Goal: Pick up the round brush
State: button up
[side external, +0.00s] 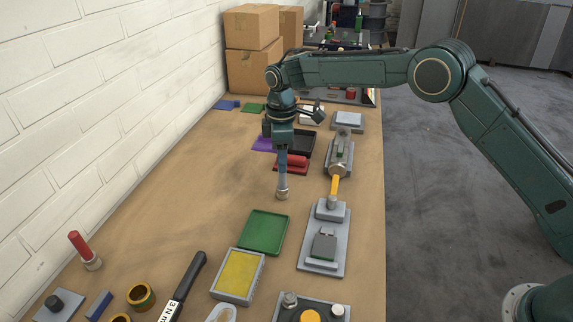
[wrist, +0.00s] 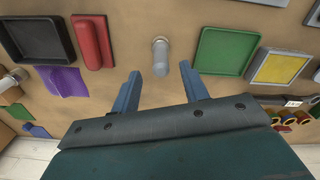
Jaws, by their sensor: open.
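A small upright round piece with a grey shaft and a pale, wider foot (side external: 282,194) stands on the bench directly below my gripper (side external: 282,175). It also shows in the wrist view (wrist: 160,55), lined up with the gap between the fingertips of my gripper (wrist: 161,74). I take it for the round brush, but its bristles cannot be made out. My gripper points down, open, with nothing held. In the side view the fingers hide the upper shaft. A similar piece with a red handle (side external: 80,244) stands at the lower left.
A green tray (side external: 263,232) and a yellow-topped box (side external: 238,275) lie nearer the camera. A red block (side external: 292,161), a black tray (side external: 301,143) and a purple sheet (side external: 264,144) lie behind. Grey fixtures (side external: 312,257) line the right. Bare bench extends to the left.

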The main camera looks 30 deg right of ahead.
aim_at(283, 191)
jog(key=shift+f, duration=0.75)
jog(key=shift+s+f, duration=0.1)
jog(key=shift+f, duration=2.5)
grip_shut()
